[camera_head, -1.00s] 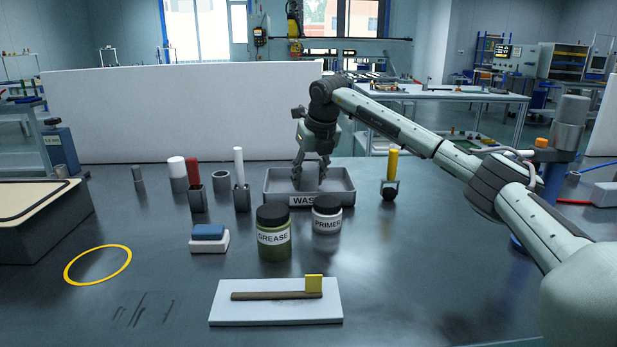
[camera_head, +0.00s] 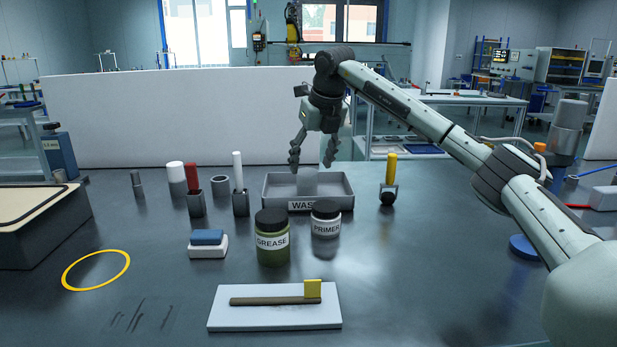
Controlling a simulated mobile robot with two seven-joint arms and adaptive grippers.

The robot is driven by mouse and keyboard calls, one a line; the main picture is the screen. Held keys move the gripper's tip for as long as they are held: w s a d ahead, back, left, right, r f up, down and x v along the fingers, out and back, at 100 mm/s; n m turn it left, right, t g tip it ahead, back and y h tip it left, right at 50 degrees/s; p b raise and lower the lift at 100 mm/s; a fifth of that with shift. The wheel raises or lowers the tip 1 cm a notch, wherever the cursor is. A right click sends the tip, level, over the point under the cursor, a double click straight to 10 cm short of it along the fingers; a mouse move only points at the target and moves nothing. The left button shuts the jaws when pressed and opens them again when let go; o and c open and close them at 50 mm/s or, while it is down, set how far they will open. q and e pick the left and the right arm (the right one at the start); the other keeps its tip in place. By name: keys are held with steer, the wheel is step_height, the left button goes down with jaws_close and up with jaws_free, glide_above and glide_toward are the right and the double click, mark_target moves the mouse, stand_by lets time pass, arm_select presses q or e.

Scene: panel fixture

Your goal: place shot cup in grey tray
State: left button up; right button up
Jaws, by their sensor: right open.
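The grey shot cup (camera_head: 307,183) stands upright inside the grey tray (camera_head: 341,203), which is labelled "WAS…", its last letters hidden by the primer jar. The cup's lower part is hidden by the tray's front wall. My right gripper (camera_head: 312,162) is open above the tray, its fingers spread wide and pointing down, with the cup just below them and nothing held. My left gripper is not in view.
A primer jar (camera_head: 326,220) and a grease jar (camera_head: 272,240) stand in front of the tray. A yellow-handled tool (camera_head: 390,170) is at its right. Black holders with red (camera_head: 192,178) and white (camera_head: 238,172) sticks stand left.

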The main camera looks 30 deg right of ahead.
steer(key=v, duration=0.5)
steer(key=shift+r, duration=0.15)
